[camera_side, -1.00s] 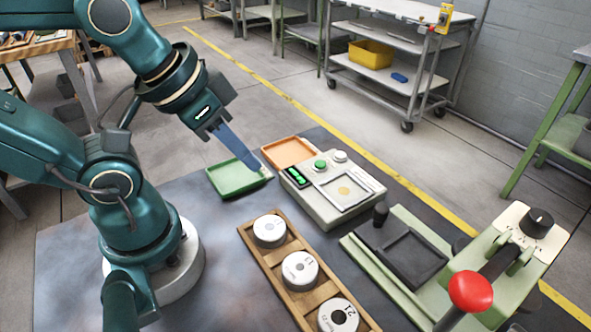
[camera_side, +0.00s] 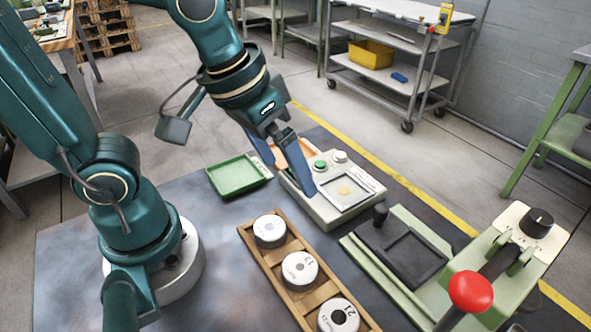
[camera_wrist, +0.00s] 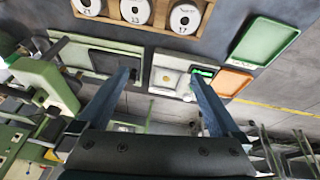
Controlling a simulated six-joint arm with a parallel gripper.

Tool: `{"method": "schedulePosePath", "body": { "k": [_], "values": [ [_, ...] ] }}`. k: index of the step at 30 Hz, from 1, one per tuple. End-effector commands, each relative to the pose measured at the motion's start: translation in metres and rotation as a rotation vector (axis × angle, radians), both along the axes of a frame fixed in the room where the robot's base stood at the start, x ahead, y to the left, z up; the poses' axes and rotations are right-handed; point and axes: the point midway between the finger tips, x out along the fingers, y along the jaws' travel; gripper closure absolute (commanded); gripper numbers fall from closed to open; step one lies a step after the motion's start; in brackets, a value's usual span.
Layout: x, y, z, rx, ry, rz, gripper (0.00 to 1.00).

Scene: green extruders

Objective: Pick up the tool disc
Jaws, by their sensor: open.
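Three white discs with dark centres and printed numbers sit in a wooden rack (camera_side: 252,247): a far disc (camera_side: 270,231), a middle disc (camera_side: 300,271) and a near disc (camera_side: 338,318). They also show at the top of the wrist view as a left disc (camera_wrist: 88,7), a middle disc (camera_wrist: 135,11) and a right disc (camera_wrist: 185,19). I cannot tell which is the tool disc. My gripper (camera_side: 288,178) is open and empty, its blue fingers pointing down above the scale, beyond the rack. The wrist view shows the fingers (camera_wrist: 161,78) wide apart.
The scale (camera_side: 325,212) has a green button and a small yellowish round piece on its plate. A green tray (camera_side: 238,178) and an orange tray (camera_side: 306,147) lie beside it. A green press (camera_side: 500,260) with a red knob stands right. The mat left of the rack is clear.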

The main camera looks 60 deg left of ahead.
Motion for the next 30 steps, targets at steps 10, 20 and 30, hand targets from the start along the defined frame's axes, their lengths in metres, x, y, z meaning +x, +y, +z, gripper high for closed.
{"method": "schedulePosePath", "body": {
  "k": [10,20,30],
  "values": [
    [-0.002,-0.055,-0.062,0.057,0.265,-0.141,0.0],
    [-0.016,-0.065,-0.091,0.099,0.344,-0.212,0.0],
    [-0.016,-0.065,-0.128,0.098,0.343,-0.21,0.0]
  ]
}}
